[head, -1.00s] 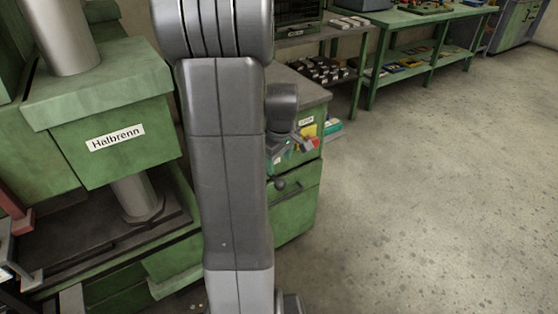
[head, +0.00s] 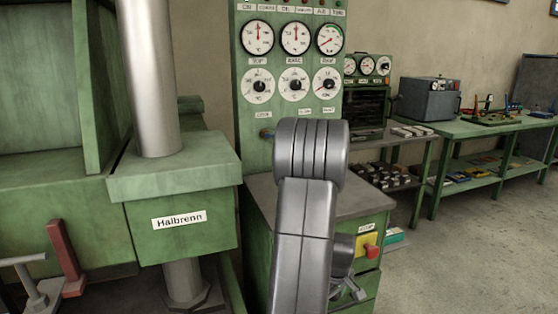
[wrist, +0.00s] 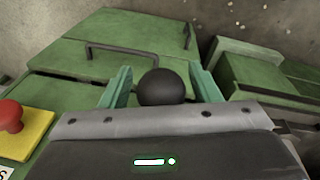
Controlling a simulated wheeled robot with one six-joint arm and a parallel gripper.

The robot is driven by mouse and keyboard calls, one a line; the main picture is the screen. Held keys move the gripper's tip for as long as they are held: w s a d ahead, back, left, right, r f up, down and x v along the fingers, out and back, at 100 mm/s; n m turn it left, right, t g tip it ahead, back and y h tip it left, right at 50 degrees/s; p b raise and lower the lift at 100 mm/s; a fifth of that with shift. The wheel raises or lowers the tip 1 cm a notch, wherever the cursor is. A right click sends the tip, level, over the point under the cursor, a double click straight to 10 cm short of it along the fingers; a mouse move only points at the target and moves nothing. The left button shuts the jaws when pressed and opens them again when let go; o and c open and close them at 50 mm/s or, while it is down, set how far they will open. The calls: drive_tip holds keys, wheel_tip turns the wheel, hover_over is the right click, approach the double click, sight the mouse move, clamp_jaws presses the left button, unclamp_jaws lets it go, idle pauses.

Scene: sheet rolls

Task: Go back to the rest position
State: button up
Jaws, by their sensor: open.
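My gripper (wrist: 161,84) is open in the wrist view, with its two green fingers spread apart. A round black knob (wrist: 163,90) shows between the fingers. I cannot tell whether they touch it. In the head view my gripper (head: 351,288) is small and partly hidden by my grey arm. It is in front of the green cabinet (head: 262,222), below and left of a red button (head: 371,250). The knob cannot be made out in the head view.
The red button on its yellow plate also shows in the wrist view (wrist: 11,114). Left stands a green machine labelled Halbrenn (head: 180,240) with a steel column (head: 150,80). Behind is a gauge panel (head: 290,105). A green workbench (head: 480,130) stands right; floor there is clear.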

drive_tip(key=shift+f, duration=0.15)
idle(0.3)
